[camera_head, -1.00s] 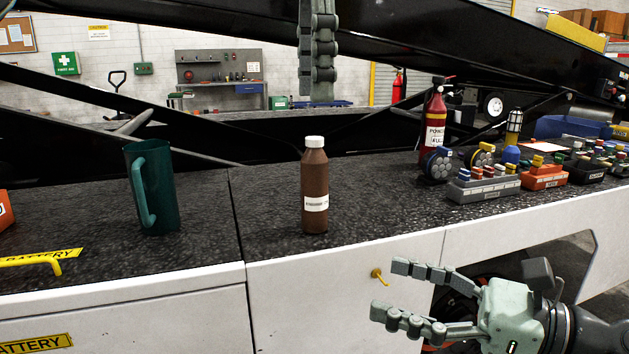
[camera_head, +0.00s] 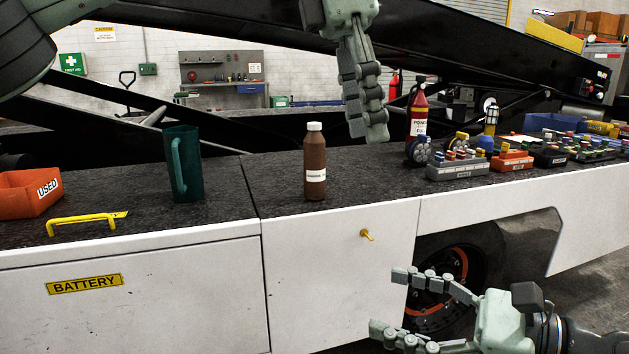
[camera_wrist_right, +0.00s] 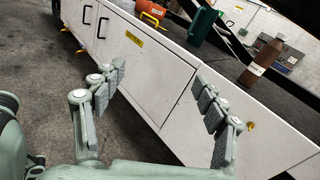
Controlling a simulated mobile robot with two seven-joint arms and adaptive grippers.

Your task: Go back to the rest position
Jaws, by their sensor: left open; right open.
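My left gripper (camera_head: 362,110) hangs at the top centre of the head view, fingers down. It is open and empty, above and to the right of a brown bottle (camera_head: 314,165) with a white cap. The bottle stands upright on the dark loader top (camera_head: 275,200), clear of the gripper. My right gripper (camera_head: 395,303) is low at the right, in front of the loader's white side panel (camera_head: 330,265). It is open and empty, with its fingers pointing left. In the right wrist view its spread fingers (camera_wrist_right: 160,100) have only floor and panel between them.
A teal mug (camera_head: 188,165) and an orange bin (camera_head: 30,193) marked USED stand to the left, near a yellow handle (camera_head: 85,222). A red bottle (camera_head: 417,115) and several battery-like blocks (camera_head: 458,165) stand to the right. A black beam (camera_head: 450,50) crosses behind.

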